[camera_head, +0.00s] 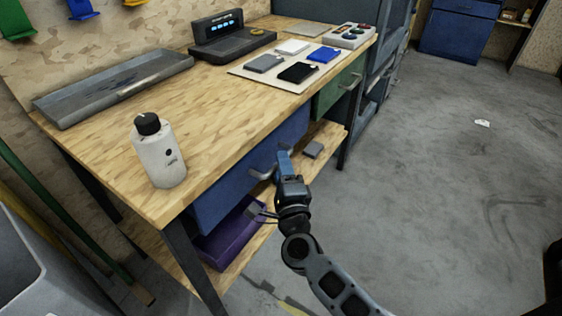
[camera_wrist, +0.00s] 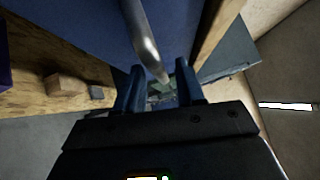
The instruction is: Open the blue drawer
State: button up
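The blue drawer (camera_head: 225,187) is under the wooden top of the workbench, and its front looks about flush with the bench edge, so it appears closed. Its grey metal bar handle (camera_head: 262,174) sticks out from the front. My gripper (camera_head: 284,160) is at the right end of this handle, beside the drawer front. In the wrist view, the blue drawer front (camera_wrist: 70,25) fills the upper part. The handle (camera_wrist: 145,40) runs down toward the gap between my spread blue fingers (camera_wrist: 158,72). I cannot tell whether either finger touches it.
A white bottle (camera_head: 158,155) stands near the bench's front corner. A green drawer (camera_head: 338,90) is to the right. A purple bin (camera_head: 232,235) sits on the lower shelf (camera_head: 325,137). A grey tray (camera_head: 115,88) lies on the bench. The floor (camera_head: 450,180) at right is mostly clear.

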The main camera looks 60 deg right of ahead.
jog(key=shift+x, duration=0.85)
jog(key=shift+c, duration=0.3)
grip_shut()
